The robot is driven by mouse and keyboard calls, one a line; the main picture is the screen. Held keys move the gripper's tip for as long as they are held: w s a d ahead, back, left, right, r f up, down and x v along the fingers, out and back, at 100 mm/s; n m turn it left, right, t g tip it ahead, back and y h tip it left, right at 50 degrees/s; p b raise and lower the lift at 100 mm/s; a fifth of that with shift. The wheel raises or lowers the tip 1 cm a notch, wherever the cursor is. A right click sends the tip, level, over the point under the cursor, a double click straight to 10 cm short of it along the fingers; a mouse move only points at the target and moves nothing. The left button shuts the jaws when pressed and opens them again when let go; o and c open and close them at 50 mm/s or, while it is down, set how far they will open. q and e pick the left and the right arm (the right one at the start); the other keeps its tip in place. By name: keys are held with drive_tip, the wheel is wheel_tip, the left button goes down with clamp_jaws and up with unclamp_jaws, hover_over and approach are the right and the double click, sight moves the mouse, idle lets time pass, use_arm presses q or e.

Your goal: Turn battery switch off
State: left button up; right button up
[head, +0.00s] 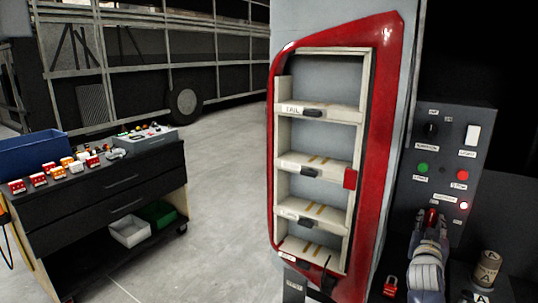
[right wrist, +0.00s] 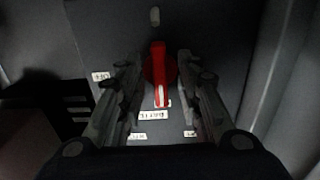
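The battery switch is a red rotary knob (head: 431,217) low on the dark control panel (head: 452,133) at the right of the head view. In the right wrist view the red knob (right wrist: 159,72) shows its grip bar upright, with a white mark at its lower end. My right gripper (head: 432,232) is at the panel in front of the knob. In the right wrist view its fingers (right wrist: 159,60) stand either side of the knob, with a gap on each side. My left gripper is not in view.
A red padlock (head: 390,286) and a cylinder (head: 489,268) sit nearby.

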clamp_jaws()
drive_tip(key=shift+m+b, duration=0.3)
drive_tip(key=shift+m, duration=0.1)
drive_tip(key=shift+m+b, duration=0.45)
drive_tip(key=shift+m, duration=0.65)
drive_tip(key=m, duration=0.3)
